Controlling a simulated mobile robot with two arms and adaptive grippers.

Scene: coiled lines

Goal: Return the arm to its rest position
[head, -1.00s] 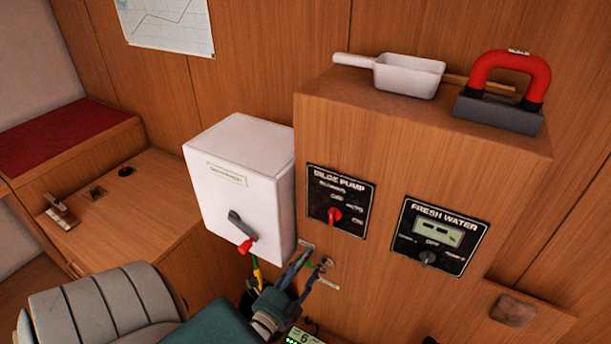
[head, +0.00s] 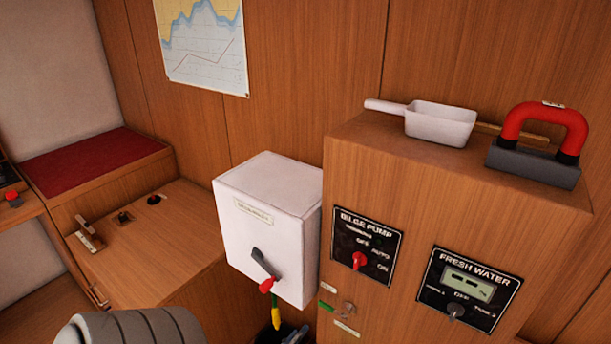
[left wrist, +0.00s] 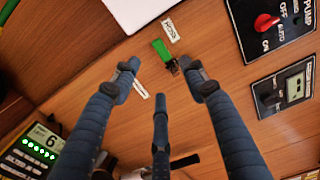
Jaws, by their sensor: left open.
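My left gripper (left wrist: 160,76) shows in the left wrist view. Its blue-grey fingers are spread apart with nothing between them. They point at the wooden panel, where a green tag (left wrist: 163,50) hangs beside a small metal fitting. The fingers appear apart from the tag. In the head view the green tag (head: 326,306) and a key-like fitting (head: 349,308) sit low on the panel. The left gripper is out of the head view; a grey ribbed shape fills the bottom left corner. My right gripper is in neither view.
A white switch box (head: 262,225) with a red-tipped lever juts out left of the wooden cabinet (head: 420,180). On the cabinet top lie a white scoop (head: 440,122) and a red-handled tool (head: 545,135). The bilge pump panel (head: 366,246) and fresh water panel (head: 468,290) are on its front.

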